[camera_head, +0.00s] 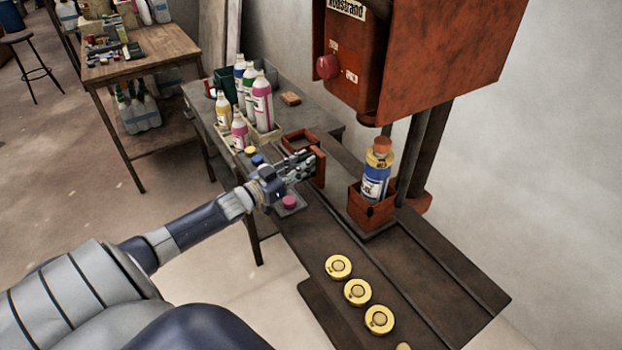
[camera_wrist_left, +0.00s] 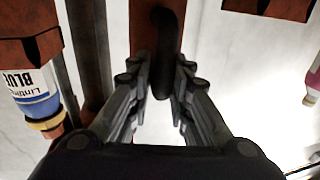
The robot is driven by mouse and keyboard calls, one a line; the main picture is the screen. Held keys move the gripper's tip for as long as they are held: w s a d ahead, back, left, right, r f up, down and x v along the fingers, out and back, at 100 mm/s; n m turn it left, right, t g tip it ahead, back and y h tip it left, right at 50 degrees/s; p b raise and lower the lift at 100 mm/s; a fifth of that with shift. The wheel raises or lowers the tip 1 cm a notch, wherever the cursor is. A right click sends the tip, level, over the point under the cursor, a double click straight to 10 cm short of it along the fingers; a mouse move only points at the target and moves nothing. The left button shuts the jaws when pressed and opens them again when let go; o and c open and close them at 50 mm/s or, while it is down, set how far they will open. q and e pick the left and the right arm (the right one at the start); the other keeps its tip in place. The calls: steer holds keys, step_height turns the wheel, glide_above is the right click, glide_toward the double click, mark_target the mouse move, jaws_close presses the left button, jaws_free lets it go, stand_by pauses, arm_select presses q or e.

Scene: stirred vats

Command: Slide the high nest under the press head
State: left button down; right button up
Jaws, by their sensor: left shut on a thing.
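My left gripper (camera_head: 302,166) is shut on the dark handle (camera_wrist_left: 165,45) of an upright red-brown plate (camera_head: 319,168) on the bench. A red open-topped nest (camera_head: 299,137) sits just behind the plate and looks empty. Another red box-shaped nest (camera_head: 361,209) holds an upright blue bottle (camera_head: 376,180) with an orange cap, in front of the press column. In the left wrist view, this bottle (camera_wrist_left: 37,97) is at the left. I cannot tell which nest is the high one. The red press head (camera_head: 350,55) hangs above the bench. My right gripper is not in view.
Several yellow-rimmed round discs (camera_head: 357,292) lie on the front of the dark bench (camera_head: 455,285). Coloured buttons (camera_head: 289,202) are close below my gripper. Several bottles (camera_head: 262,100) stand in a tray at the back left. The bench's front right is clear.

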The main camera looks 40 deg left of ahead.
arm_select(q)
steer(key=shift+w+a+r+b, duration=0.1)
steer(key=shift+w+a+b, duration=0.25)
steer(key=shift+a, duration=0.55)
steer(key=shift+w+a+r+b, duration=0.1)
steer(key=shift+w+a+b, duration=0.25)
steer(key=shift+a, duration=0.5)
steer(key=shift+w+a+r+b, duration=0.15)
steer(key=shift+a+b, duration=0.3)
steer(key=shift+a, duration=0.45)
steer(key=c, duration=1.8)
jaws_free()
steer(key=shift+o, duration=1.1)
steer(key=shift+a+f, duration=0.15)
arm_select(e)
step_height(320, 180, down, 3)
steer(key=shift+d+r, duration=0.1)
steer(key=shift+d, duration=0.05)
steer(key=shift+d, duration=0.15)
arm_select(q)
steer(key=shift+d+f, duration=0.2)
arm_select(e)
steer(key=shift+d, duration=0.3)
